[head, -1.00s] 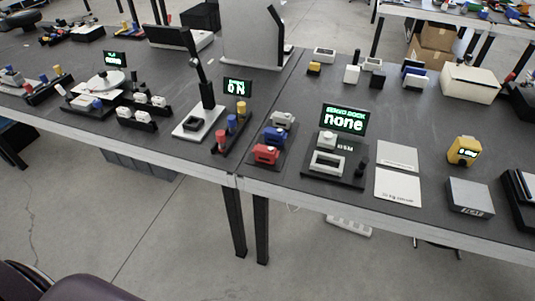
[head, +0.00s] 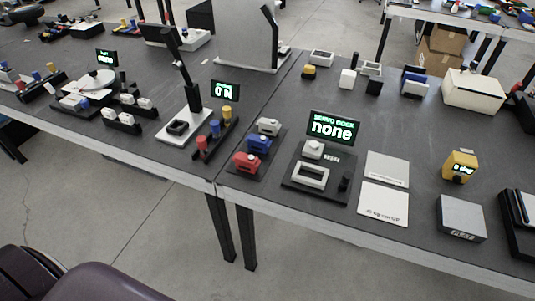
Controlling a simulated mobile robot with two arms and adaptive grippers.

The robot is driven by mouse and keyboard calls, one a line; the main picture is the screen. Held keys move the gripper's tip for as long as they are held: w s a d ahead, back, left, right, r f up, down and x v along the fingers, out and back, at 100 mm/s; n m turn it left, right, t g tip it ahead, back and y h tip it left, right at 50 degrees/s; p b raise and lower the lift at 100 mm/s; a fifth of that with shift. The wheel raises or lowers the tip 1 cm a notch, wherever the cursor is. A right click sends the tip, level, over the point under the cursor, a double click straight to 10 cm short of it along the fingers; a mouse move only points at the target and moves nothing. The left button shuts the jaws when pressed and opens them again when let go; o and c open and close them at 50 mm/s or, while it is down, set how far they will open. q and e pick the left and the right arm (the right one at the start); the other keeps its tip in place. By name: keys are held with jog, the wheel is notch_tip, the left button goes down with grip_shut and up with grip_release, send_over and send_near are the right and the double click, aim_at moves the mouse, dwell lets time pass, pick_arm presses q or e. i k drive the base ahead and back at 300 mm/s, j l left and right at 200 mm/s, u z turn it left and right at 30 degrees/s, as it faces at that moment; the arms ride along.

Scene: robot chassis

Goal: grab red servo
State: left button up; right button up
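The red servo (head: 247,164) sits at the front of a dark tray (head: 252,177) near the table's front edge. A blue servo (head: 258,145) and a grey-white servo (head: 269,127) stand behind it in the same row. To the right is the servo dock (head: 295,186) with a white frame slot, and its screen (head: 333,127) reads "none". Neither of my grippers shows in the head view. Dark rounded parts at the lower left are not clearly a gripper.
Left of the servos is a rack of red, blue and yellow pegs (head: 215,127). Right of the dock lie two white plates (head: 384,204), a grey block (head: 460,218) and a yellow device (head: 460,166). A white box (head: 473,91) stands farther back. Floor is open before the table.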

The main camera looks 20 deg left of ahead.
aim_at(247, 163)
jog(key=i+l+u, duration=0.15)
jog(key=u, duration=0.35)
jog(key=i+l+u, duration=0.1)
jog(key=l+u, duration=0.2)
jog(key=u, duration=0.2)
